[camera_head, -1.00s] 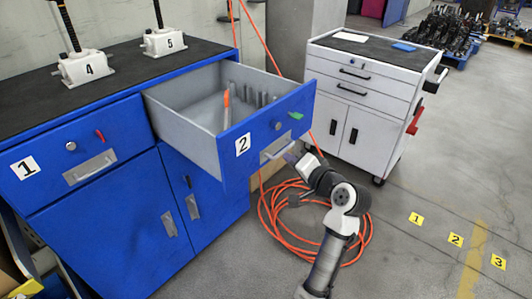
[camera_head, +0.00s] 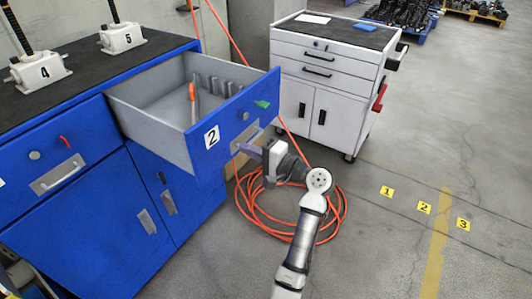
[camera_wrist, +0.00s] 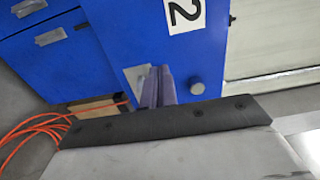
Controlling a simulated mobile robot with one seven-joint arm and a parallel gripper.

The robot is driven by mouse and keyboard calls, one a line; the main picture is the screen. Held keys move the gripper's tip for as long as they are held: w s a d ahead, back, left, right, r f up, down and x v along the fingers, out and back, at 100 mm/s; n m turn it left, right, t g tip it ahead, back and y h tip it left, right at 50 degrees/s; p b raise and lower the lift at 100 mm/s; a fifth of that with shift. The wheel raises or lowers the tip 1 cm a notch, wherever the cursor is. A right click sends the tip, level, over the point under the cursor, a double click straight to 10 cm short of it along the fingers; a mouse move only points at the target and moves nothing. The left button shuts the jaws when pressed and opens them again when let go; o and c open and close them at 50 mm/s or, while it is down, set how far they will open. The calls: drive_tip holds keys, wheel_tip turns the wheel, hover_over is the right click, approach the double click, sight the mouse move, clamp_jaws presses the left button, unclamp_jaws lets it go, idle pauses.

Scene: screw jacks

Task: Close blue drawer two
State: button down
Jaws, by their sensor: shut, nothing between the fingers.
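Blue drawer two (camera_head: 228,125) is pulled well out of the blue cabinet, its front marked with a "2" label. Its metal handle (camera_head: 245,137) is on the front, with a round lock above and a green tag. In the wrist view the blue drawer front (camera_wrist: 110,50) fills the middle, with a round knob at its right. My gripper (camera_head: 244,148) is shut and empty, its purple fingers close in front of the drawer front by the handle. In the wrist view my fingertips (camera_wrist: 159,75) overlap the handle; whether they touch it I cannot tell.
Drawer one (camera_head: 60,150) beside it is shut. Screw jacks 4 (camera_head: 38,73) and 5 (camera_head: 122,38) stand on the black cabinet top. A white tool cart (camera_head: 330,85) stands to the right. An orange hose (camera_head: 290,235) lies coiled on the floor.

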sight(227, 140)
drive_tip(key=shift+p+x, duration=0.55)
drive_tip(key=shift+x, duration=1.7)
drive_tip(key=shift+w+a, duration=0.1)
